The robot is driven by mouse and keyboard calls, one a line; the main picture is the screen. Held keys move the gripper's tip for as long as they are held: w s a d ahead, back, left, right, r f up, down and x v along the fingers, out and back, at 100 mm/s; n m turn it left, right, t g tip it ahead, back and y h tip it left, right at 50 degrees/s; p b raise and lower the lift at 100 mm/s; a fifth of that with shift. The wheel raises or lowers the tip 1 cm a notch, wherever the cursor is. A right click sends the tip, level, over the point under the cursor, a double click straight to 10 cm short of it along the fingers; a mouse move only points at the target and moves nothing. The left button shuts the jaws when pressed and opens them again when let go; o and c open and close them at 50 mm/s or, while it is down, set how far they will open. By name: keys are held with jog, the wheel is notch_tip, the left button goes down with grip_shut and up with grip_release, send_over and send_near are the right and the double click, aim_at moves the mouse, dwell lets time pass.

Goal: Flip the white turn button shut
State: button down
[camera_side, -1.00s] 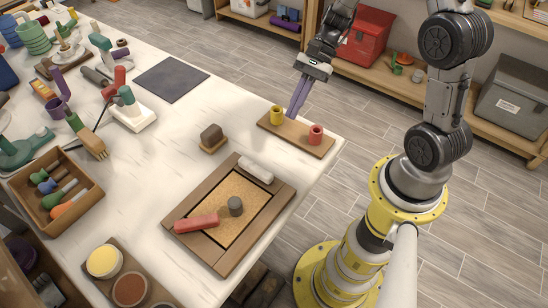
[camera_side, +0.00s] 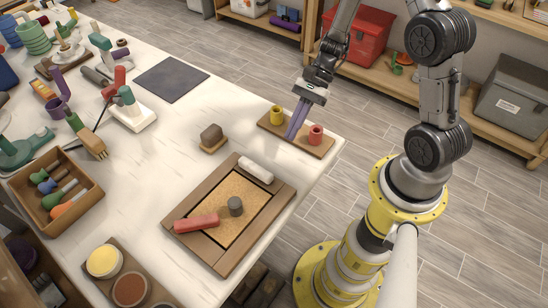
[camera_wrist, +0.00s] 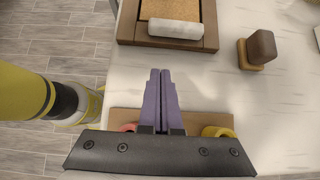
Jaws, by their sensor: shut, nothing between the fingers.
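The white turn button (camera_side: 256,168) sits on the far edge of a brown wooden frame (camera_side: 281,206) on the table. It lies along that edge and looks clear of the tan panel (camera_side: 240,190). In the wrist view the white turn button (camera_wrist: 175,29) lies along the frame's near bar, ahead of my fingers. A red turn button (camera_side: 196,222) at the near edge reaches over the panel. My gripper (camera_side: 291,136) is shut and empty, its purple fingers pointing down above the small board with cups. The closed fingers also show in the wrist view (camera_wrist: 160,75).
A yellow cup (camera_side: 277,115) and a red cup (camera_side: 316,134) stand on a wooden board (camera_side: 295,141) under my gripper. A dark grey knob (camera_side: 235,206) rises from the panel.

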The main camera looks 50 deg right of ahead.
aim_at(264, 173)
jog(key=x, duration=0.5)
jog(key=shift+s+a+f, duration=0.1)
jog(key=shift+a+f, duration=0.05)
jog(key=a, duration=0.3)
jog(key=shift+a+f, duration=0.1)
jog(key=shift+a, duration=0.5)
jog(key=shift+s+a+m+t, duration=0.15)
jog(key=shift+a+m+t, duration=0.2)
jog(key=shift+m, duration=0.25)
jog(key=shift+s+a+m+t, duration=0.3)
jog(key=shift+a+m+t, duration=0.4)
jog(key=shift+m, duration=0.2)
jog(key=shift+a, duration=1.55)
jog(key=shift+d, duration=0.15)
jog(key=shift+w+d, duration=0.4)
jog(key=shift+d, duration=0.2)
